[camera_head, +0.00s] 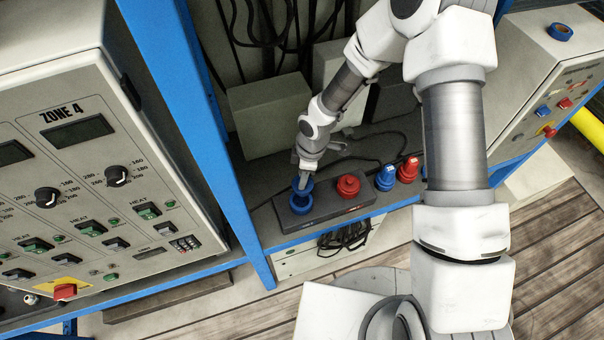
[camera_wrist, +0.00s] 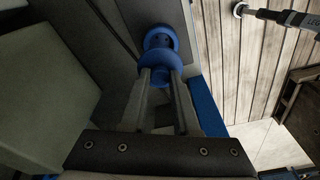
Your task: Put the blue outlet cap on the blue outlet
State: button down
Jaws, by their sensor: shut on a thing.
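My gripper (camera_head: 304,180) is shut on the blue outlet cap (camera_head: 304,186), just behind and above the blue outlet in the head view. The blue outlet (camera_head: 301,207) is a round blue ring at the left end of a dark block (camera_head: 335,217). In the wrist view the cap (camera_wrist: 160,66) sits between the two fingertips (camera_wrist: 160,78), and the blue outlet (camera_wrist: 160,38) shows past it, partly hidden. The cap and the outlet overlap in the picture; I cannot tell whether they touch.
A red outlet (camera_head: 348,186) stands on the same block, to the right. A blue plug (camera_head: 385,179) and a red plug (camera_head: 408,169) stand farther right. A grey box (camera_head: 270,115) is behind the gripper. A blue post (camera_head: 225,150) rises at left, beside the Zone 4 cabinet (camera_head: 80,170).

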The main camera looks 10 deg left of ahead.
jog(key=shift+s+a+f, duration=0.1)
jog(key=shift+a+f, duration=0.15)
jog(key=shift+f, duration=0.1)
jog(key=shift+f+b, duration=2.1)
jog(key=shift+f, duration=0.4)
jog(key=shift+f+b, duration=0.2)
jog(key=shift+b, duration=0.2)
jog(key=shift+f+b, duration=0.3)
jog(key=shift+f+b, duration=1)
jog(key=shift+f, duration=0.15)
jog(key=shift+c, duration=0.9)
grip_release()
jog(key=shift+r, duration=0.1)
